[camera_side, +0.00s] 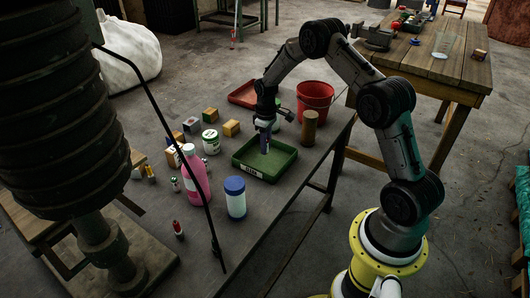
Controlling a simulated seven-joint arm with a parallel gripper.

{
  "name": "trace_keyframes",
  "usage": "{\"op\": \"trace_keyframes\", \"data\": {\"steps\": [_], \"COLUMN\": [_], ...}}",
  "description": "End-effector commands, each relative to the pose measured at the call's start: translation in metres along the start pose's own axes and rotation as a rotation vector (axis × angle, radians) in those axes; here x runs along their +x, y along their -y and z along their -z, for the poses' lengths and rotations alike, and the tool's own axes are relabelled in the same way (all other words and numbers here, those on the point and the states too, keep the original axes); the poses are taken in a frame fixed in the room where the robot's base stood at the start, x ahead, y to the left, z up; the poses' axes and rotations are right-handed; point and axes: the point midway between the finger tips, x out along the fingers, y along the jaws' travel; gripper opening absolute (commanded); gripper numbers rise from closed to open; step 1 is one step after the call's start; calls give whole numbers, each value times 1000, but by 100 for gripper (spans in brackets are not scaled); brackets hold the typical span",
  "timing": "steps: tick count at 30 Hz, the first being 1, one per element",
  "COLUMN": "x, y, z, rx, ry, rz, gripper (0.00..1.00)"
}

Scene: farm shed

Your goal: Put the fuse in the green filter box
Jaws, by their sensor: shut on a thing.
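The green box (280,172) is a shallow open tray with a pale label on its front wall, standing near the table's right edge. My gripper (265,146) points down over the tray, with its fingertips over the tray's inside. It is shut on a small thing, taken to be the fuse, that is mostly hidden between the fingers. A purple-blue patch shows at the fingers; I cannot tell whether it belongs to the held thing. I cannot tell whether the held thing touches the tray floor.
A red tray (242,95), a red bucket (315,98) and a brown cylinder (308,128) stand behind the green tray. A pink bottle (194,180), a blue-lidded jar (235,197) and several small boxes and cans stand to its left.

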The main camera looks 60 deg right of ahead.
Motion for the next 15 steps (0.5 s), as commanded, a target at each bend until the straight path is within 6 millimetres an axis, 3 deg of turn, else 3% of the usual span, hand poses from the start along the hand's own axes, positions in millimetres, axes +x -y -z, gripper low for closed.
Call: {"op": "trace_keyframes", "data": {"steps": [5,10,15], "x": [10,33,38], "y": [-3,-3,-3], "z": [6,5,6], "rx": [0,0,0], "ry": [1,1,-1], "rz": [1,1,-1], "gripper": [0,0,0]}}
